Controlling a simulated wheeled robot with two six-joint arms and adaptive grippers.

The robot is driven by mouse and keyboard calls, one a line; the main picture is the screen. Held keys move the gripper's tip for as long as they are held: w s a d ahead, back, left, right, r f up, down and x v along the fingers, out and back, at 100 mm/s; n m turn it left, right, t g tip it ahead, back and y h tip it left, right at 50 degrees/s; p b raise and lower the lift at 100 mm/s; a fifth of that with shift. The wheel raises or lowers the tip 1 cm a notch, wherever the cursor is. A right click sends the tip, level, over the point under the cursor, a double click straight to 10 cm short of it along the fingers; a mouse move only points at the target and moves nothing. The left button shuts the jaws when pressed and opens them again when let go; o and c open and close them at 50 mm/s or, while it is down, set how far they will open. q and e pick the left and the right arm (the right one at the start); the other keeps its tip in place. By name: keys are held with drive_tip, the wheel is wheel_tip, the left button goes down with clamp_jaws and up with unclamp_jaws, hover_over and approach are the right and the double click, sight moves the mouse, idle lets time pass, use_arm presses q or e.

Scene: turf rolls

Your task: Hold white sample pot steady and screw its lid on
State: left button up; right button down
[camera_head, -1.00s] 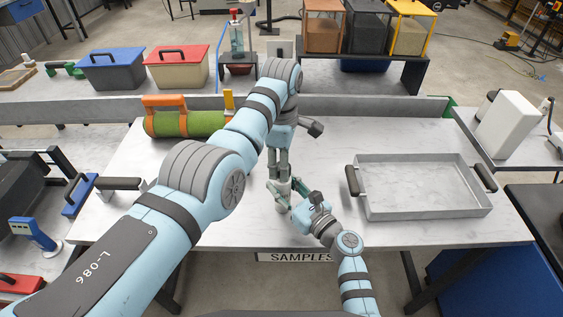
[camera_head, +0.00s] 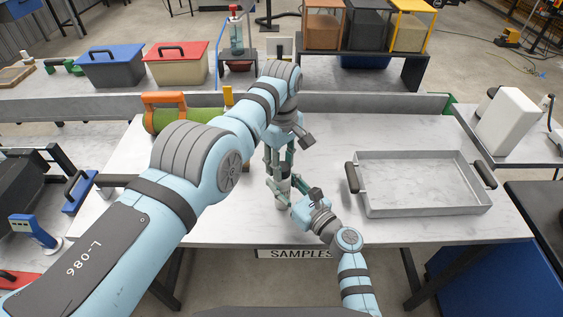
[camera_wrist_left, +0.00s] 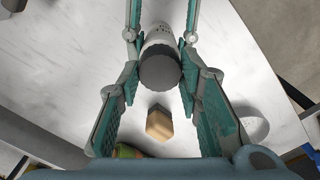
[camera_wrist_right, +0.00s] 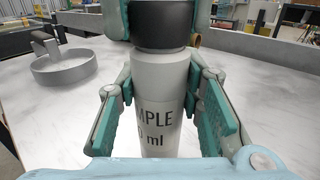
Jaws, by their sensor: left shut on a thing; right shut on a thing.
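The white sample pot (camera_wrist_right: 160,85) stands upright on the table with black lettering on its side; it shows small in the head view (camera_head: 283,187). The dark grey lid (camera_wrist_right: 163,25) sits on top of the pot, and its round top faces the left wrist camera (camera_wrist_left: 160,72). My left gripper (camera_head: 280,178) reaches down from above, shut on the lid. My right gripper (camera_head: 288,197) comes in low from the front right, shut on the pot. The fingers hide much of the pot in the head view. I cannot tell how far the thread is engaged.
An empty metal tray (camera_head: 420,185) with dark handles lies to the right. A green turf roll with an orange-handled tool (camera_head: 165,115) lies at the back left, partly behind my left arm. A tan block (camera_wrist_left: 158,122) shows in the left wrist view. The table's front edge is close.

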use_arm(q)
drive_tip(key=o, duration=0.7)
drive_tip(key=shift+o, duration=0.2)
drive_tip(key=shift+r, duration=2.3)
drive_tip(key=shift+c, duration=0.3)
